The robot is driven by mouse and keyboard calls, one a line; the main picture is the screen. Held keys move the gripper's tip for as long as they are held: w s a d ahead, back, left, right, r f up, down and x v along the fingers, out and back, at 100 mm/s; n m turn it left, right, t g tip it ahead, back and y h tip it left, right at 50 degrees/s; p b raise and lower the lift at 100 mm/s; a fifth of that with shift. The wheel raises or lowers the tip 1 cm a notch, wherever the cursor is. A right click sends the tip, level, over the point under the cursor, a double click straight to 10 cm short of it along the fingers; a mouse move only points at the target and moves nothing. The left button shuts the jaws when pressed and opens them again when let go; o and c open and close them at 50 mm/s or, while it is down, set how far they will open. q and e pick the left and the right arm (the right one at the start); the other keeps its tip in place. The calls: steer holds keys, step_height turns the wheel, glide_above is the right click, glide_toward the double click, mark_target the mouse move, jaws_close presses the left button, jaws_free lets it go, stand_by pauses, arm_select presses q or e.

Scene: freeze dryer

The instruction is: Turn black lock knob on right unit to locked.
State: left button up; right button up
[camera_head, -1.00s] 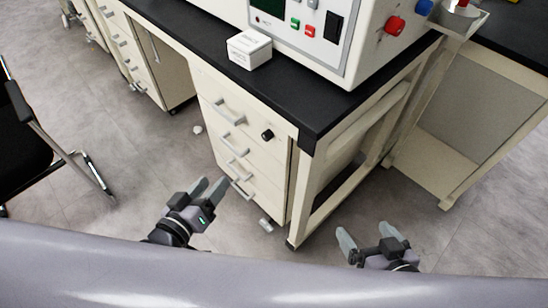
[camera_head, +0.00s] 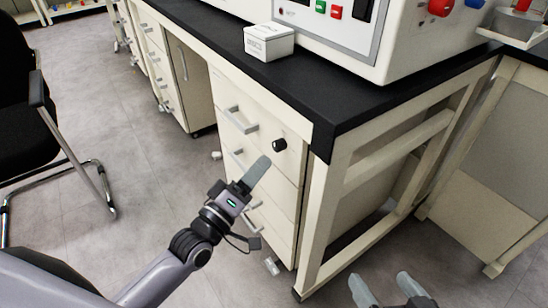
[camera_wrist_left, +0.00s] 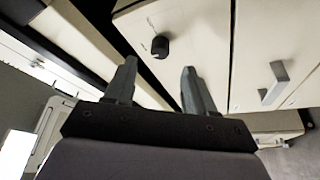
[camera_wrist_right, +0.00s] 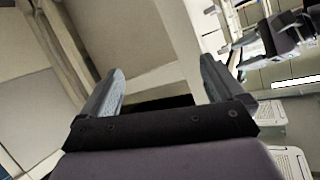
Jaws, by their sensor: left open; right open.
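The black lock knob (camera_head: 279,145) is on the top drawer front of the cream drawer unit (camera_head: 285,195) under the black bench top. In the left wrist view the knob (camera_wrist_left: 160,47) lies beyond the fingertips, between them, with a gap. My left gripper (camera_head: 258,170) is open and empty, in front of the drawers, below and left of the knob. Its fingers also show in the left wrist view (camera_wrist_left: 158,75). My right gripper (camera_head: 383,284) is open and empty, low at the bottom right of the head view, apart from the bench; its fingers show in the right wrist view (camera_wrist_right: 160,80).
A white box (camera_head: 269,42) and a cream machine (camera_head: 400,40) stand on the black bench top (camera_head: 300,85). The bench's open leg frame (camera_head: 322,225) stands right of the drawers. A black chair (camera_head: 60,140) is at the left. Floor between chair and drawers is clear.

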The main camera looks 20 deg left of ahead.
mark_target(275, 149)
arm_select(q)
steer(key=shift+b+x, duration=0.65)
steer(key=shift+x, duration=2.2)
jaws_close()
